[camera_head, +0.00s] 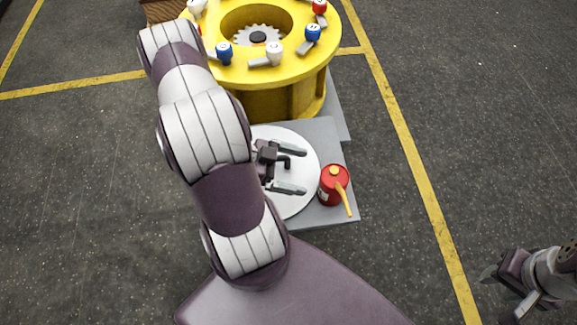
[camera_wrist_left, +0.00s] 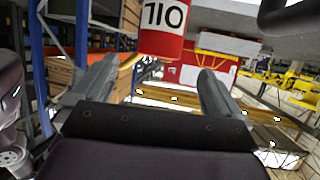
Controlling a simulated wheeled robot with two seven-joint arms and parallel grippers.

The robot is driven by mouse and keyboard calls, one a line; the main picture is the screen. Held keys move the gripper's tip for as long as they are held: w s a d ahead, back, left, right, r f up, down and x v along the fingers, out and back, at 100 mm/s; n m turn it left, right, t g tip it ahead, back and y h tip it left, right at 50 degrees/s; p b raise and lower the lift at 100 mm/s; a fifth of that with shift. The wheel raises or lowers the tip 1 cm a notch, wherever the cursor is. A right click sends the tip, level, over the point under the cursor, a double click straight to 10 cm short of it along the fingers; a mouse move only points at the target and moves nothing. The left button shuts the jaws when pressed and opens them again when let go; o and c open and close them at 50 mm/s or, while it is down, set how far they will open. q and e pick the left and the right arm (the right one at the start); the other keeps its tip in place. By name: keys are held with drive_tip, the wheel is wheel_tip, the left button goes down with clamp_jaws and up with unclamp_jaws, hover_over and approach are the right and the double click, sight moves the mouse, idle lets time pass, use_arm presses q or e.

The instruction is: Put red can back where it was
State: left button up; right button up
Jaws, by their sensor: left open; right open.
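The red can (camera_head: 331,190) with a yellow spout stands upright on the right part of a grey platform (camera_head: 335,143), beside a white round plate (camera_head: 270,136). My left gripper (camera_head: 304,171) is open and empty over the plate, its fingers pointing right toward the can, with a gap between them. In the left wrist view the can (camera_wrist_left: 161,32), marked 110, shows beyond the open fingertips (camera_wrist_left: 157,72), cut off by the top edge. My right gripper (camera_head: 506,292) is open and empty at the lower right, away from the platform.
A large yellow ring-shaped fixture (camera_head: 270,73) with red, white and blue knobs stands behind the platform. Yellow lines (camera_head: 409,128) mark the dark floor. The floor between the platform and my right gripper is clear. A wooden crate (camera_head: 161,9) shows at the top left.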

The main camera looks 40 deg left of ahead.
use_arm(q)
drive_tip(key=w+a+r+n+g+y, duration=0.1)
drive_tip(key=w+a+r+n+y, duration=0.15)
drive_tip(key=w+y, duration=0.3)
drive_tip(key=w+a+r+n+g+y, duration=0.1)
drive_tip(key=w+a+y, duration=0.25)
drive_tip(key=w, duration=0.25)
drive_tip(key=s+d+r+n+g, duration=0.1)
drive_tip(key=s+d+r+n, duration=0.1)
drive_tip(key=d, duration=0.3)
drive_tip(key=s+d+r+n+g+y, duration=0.1)
drive_tip(key=s+d+r+n+g, duration=0.1)
drive_tip(key=s+d+r, duration=0.1)
drive_tip(key=s+d+r+n+g, duration=0.2)
drive_tip(key=s+d, duration=0.3)
drive_tip(key=d, duration=0.2)
drive_tip(key=shift+d+r+n+y, duration=0.3)
drive_tip(key=shift+n, duration=0.05)
